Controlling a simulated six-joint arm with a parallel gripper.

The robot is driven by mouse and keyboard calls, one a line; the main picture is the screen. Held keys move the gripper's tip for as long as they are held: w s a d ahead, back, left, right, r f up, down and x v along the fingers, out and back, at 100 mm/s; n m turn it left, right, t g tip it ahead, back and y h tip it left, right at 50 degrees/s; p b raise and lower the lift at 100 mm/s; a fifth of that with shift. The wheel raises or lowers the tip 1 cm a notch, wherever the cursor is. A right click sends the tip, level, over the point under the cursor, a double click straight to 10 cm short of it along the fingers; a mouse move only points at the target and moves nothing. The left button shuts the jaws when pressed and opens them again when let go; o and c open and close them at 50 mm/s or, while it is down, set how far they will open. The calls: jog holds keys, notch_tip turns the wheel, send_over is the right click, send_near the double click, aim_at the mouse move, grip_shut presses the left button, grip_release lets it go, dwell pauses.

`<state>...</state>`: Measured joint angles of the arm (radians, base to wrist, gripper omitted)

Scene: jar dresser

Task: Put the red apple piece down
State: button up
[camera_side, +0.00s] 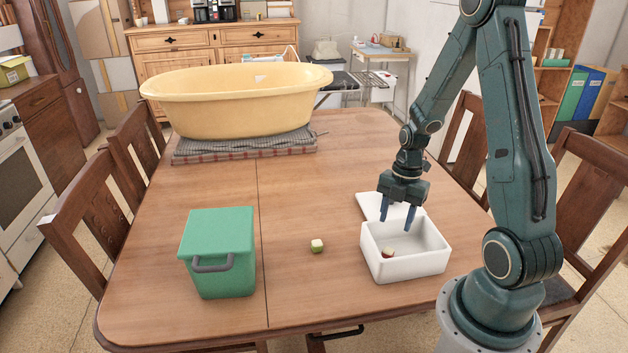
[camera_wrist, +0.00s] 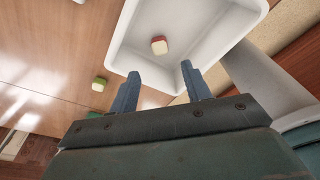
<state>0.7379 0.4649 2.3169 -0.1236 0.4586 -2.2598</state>
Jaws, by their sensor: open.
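The red apple piece (camera_side: 388,252), pale on one side and red on the other, lies inside the white open box (camera_side: 405,268) on the table. In the wrist view the red apple piece (camera_wrist: 159,45) rests on the box floor, apart from the fingers. My gripper (camera_side: 398,219) is open and empty above the back part of the box. In the wrist view the two blue fingers of my gripper (camera_wrist: 160,82) are spread, with nothing between them. A second piece, pale with green skin (camera_side: 317,246), lies on the table left of the box.
A white lid-like panel (camera_side: 375,205) is behind the box. A green bin with a grey handle (camera_side: 217,252) stands at the left front. A yellow tub (camera_side: 235,105) sits on a folded cloth (camera_side: 200,152) at the back.

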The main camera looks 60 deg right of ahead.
jog(key=shift+d+r, duration=0.15)
jog(key=shift+r, duration=0.65)
jog(key=shift+d+r, duration=0.1)
jog(key=shift+r, duration=0.7)
jog(key=shift+r, duration=0.1)
jog(key=w+a+r+m+t+h, duration=0.1)
jog(key=a+r+m+t+h, duration=0.1)
jog(key=a+r+m, duration=0.9)
jog(key=s+a+r+m+t, duration=0.3)
jog(key=s+a+r+m, duration=0.4)
jog(key=r, duration=0.3)
jog(key=shift+s+a+r+t, duration=0.3)
jog(key=shift+s+a, duration=0.15)
jog(key=shift+a, duration=0.05)
